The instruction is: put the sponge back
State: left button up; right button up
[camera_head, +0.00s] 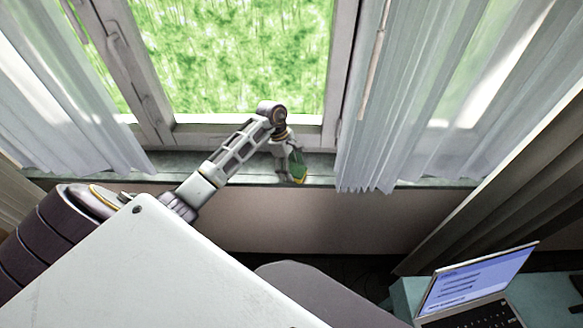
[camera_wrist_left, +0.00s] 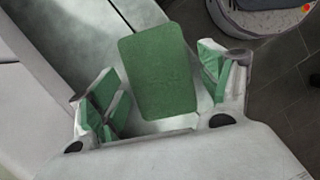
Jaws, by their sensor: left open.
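The green sponge (camera_wrist_left: 158,70) shows as a flat rounded rectangle in the left wrist view, between the two green-padded fingers of my left gripper (camera_wrist_left: 160,62). Gaps show between it and both fingers, so the fingers are open around it and not clamped on it. In the head view the sponge (camera_head: 297,168) is a small green patch with a yellow edge at the windowsill (camera_head: 240,170). My left gripper (camera_head: 291,155) reaches down over it there and partly hides it. I cannot tell exactly how the sponge rests on the sill. My right gripper is not in view.
The window frame (camera_head: 225,130) stands just behind the sill. White curtains hang on both sides; the right curtain (camera_head: 390,130) is close beside my left gripper. An open laptop (camera_head: 475,283) stands on a teal surface (camera_head: 550,290) at the lower right.

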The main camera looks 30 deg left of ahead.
pick_arm(q)
jog(key=b+v, duration=0.1)
jog(key=v, duration=1.1)
jog(key=shift+b, duration=0.3)
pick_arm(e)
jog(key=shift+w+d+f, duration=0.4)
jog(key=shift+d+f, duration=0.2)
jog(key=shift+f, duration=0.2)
pick_arm(q)
jog(key=shift+o, duration=0.4)
jog(key=shift+f, duration=0.1)
jog(key=o, duration=0.4)
jog(key=shift+w, duration=0.1)
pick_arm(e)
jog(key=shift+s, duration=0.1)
pick_arm(q)
jog(key=shift+d, duration=0.1)
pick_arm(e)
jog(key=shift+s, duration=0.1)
